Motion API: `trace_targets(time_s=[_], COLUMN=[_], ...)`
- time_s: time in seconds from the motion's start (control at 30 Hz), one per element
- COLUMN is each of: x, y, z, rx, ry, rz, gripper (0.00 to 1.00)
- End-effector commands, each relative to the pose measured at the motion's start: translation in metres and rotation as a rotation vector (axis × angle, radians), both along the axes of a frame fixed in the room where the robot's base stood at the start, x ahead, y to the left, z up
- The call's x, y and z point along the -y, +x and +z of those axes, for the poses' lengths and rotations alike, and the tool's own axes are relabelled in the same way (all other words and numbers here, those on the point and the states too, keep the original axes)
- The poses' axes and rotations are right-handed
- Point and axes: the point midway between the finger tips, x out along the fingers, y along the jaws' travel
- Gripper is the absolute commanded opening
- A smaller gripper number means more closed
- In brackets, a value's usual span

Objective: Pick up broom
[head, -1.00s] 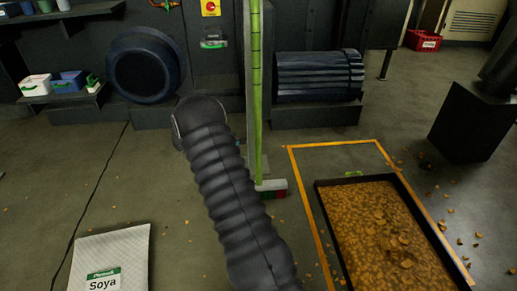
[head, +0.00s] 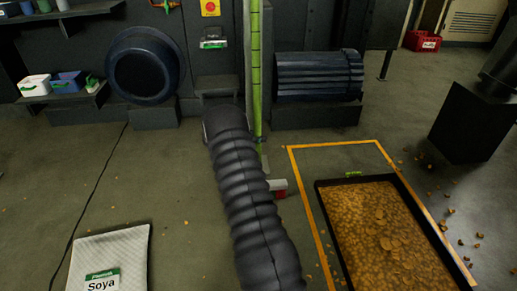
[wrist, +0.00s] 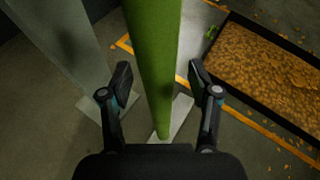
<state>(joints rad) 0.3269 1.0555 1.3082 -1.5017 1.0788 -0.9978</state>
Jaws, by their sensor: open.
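The broom (head: 257,70) stands upright, its long green handle in front of the dark machine. Its head (head: 280,188) rests on the floor and is partly hidden by my arm in the head view. In the wrist view the green handle (wrist: 155,60) runs down between the two fingers of my gripper (wrist: 160,85). My gripper is open, with a finger on each side of the handle and gaps between them. In the head view my gripper is hidden behind my arm.
A grey post (wrist: 65,50) stands left of the handle. A black tray (head: 345,240) of brown flakes lies inside a yellow floor outline (head: 310,220) at right. A Soya sack (head: 130,250) lies at lower left. The floor at left is mostly clear.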

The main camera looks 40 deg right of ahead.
Motion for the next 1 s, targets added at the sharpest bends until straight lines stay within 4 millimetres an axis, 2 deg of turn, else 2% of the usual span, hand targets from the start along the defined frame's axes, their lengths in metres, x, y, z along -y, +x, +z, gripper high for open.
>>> trace_targets(time_s=[0.23,0.27,0.4,0.5,0.87,1.0], x=[0.0031,0.0032,0.0032,0.0033,0.0033,-0.0027], y=[0.0007,0.0007,0.0004,0.0004,0.0005,0.0011], z=[-0.0014,-0.0014,-0.0015,-0.0014,0.0003,0.0071], rx=[0.0,0.0,0.0,-0.001,0.001,0.002], ry=[0.0,0.0,0.0,0.0,-0.001,-0.002], rz=[0.002,0.002,0.002,0.001,0.001,0.002], gripper=[0.62,0.57,0.22,0.0,0.0,0.0])
